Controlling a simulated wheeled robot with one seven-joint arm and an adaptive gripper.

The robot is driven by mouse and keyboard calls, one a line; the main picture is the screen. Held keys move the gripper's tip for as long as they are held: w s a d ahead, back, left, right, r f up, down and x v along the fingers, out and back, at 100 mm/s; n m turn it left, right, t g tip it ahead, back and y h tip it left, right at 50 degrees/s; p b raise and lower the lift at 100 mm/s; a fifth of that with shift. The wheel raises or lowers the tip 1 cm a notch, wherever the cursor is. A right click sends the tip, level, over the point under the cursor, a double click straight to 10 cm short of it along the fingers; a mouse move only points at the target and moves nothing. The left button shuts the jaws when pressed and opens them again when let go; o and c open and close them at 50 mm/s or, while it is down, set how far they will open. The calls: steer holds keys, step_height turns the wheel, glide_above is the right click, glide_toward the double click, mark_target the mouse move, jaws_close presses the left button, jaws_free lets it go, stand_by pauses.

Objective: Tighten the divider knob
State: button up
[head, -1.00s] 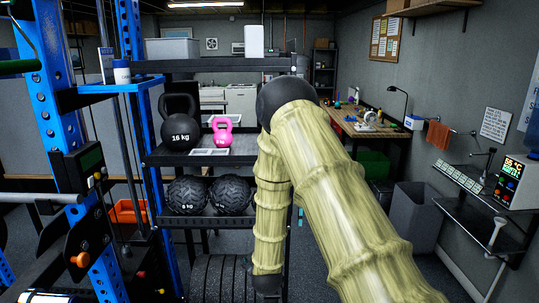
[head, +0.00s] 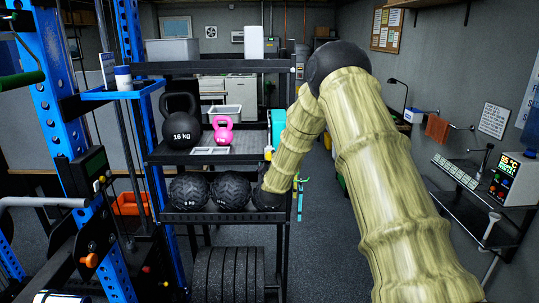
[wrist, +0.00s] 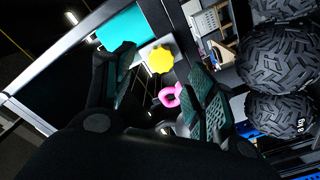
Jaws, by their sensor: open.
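The divider knob is a yellow lobed knob. In the wrist view the knob (wrist: 160,60) sits on a pale plate beside a teal panel (wrist: 124,32), just beyond the fingertips. In the head view a small yellow spot that looks like the knob (head: 268,154) shows at the right end of the kettlebell shelf, below the teal panel (head: 278,124). My gripper (wrist: 165,88) is open, one finger either side of the line towards the knob, with no contact visible. In the head view my forearm ends low by the rack's right post, and the fingers cannot be made out.
The black kettlebell (head: 181,122) and pink kettlebell (head: 223,130) stand on the shelf, with medicine balls (head: 230,190) below. The pink handle also shows between the fingers in the wrist view (wrist: 170,96).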

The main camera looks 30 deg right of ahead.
mark_target(269, 157)
steer(key=shift+p+x, duration=1.1)
steer(key=shift+x, duration=1.6)
steer(key=shift+a, duration=0.1)
steer(key=c, duration=1)
